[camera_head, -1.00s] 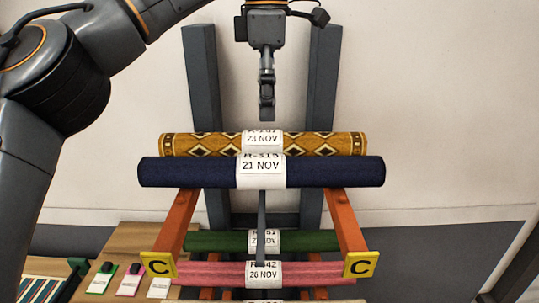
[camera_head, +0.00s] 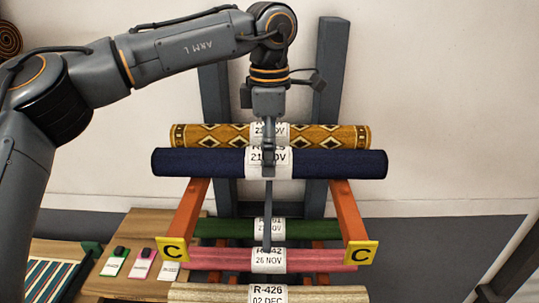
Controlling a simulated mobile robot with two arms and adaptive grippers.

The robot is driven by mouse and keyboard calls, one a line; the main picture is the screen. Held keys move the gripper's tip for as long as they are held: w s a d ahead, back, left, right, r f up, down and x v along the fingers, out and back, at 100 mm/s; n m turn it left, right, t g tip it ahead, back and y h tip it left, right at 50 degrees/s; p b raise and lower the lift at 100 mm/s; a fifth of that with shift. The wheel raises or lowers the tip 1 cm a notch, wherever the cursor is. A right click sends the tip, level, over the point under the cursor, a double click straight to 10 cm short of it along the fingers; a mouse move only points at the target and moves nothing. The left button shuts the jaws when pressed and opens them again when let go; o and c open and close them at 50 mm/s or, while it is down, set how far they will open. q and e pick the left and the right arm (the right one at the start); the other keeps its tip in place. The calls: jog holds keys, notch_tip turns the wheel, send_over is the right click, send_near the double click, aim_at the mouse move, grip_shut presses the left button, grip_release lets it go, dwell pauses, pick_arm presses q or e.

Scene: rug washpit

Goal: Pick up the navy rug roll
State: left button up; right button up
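The navy rug roll (camera_head: 335,164) lies level across the upper pair of orange rack arms. Its white paper band (camera_head: 256,157) reads 21 NOV. My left gripper (camera_head: 268,172) points down over the middle of the roll and covers part of the band. I see its fingers edge-on, so their opening is hidden. I cannot tell whether they touch the roll. My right gripper is not in view.
A yellow-brown diamond-patterned roll (camera_head: 330,137) lies right behind the navy one. Green (camera_head: 300,229), pink (camera_head: 315,259) and cream (camera_head: 330,293) rolls lie lower. Orange rack arms (camera_head: 348,210) carry C signs. A wooden table (camera_head: 130,228) with tags stands at left.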

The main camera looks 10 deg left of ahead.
pick_arm(q)
jog(key=shift+w+a+f, duration=0.15)
jog(key=shift+f, duration=1)
jog(key=c, duration=1.7)
